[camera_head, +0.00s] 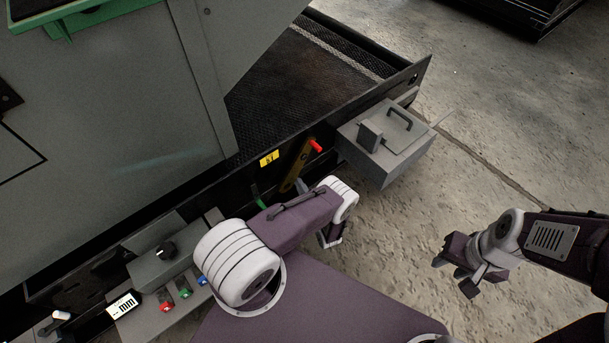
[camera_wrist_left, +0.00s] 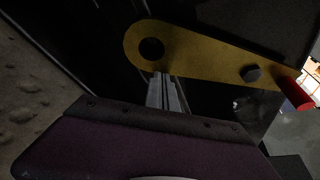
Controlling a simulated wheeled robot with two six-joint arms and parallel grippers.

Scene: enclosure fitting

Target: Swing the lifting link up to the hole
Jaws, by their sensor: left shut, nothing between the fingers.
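The lifting link is a flat yellow bar (camera_head: 293,172) on the dark side of the machine, slanting up to a red grip (camera_head: 317,146). In the left wrist view the bar (camera_wrist_left: 200,52) has a dark round hole (camera_wrist_left: 151,48) near its rounded end, a grey bolt head (camera_wrist_left: 252,73) and the red grip (camera_wrist_left: 294,91). My left gripper (camera_wrist_left: 161,78) is shut and empty, its tips at the bar's lower edge below that hole; I cannot tell if they touch. In the head view my left arm partly hides the bar's lower end. My right gripper (camera_head: 455,277) is open, well away at the right.
A grey box with a handle (camera_head: 385,150) juts out right of the link. A yellow label (camera_head: 269,158) is on the dark side panel. A control panel with coloured buttons (camera_head: 183,293) is at lower left.

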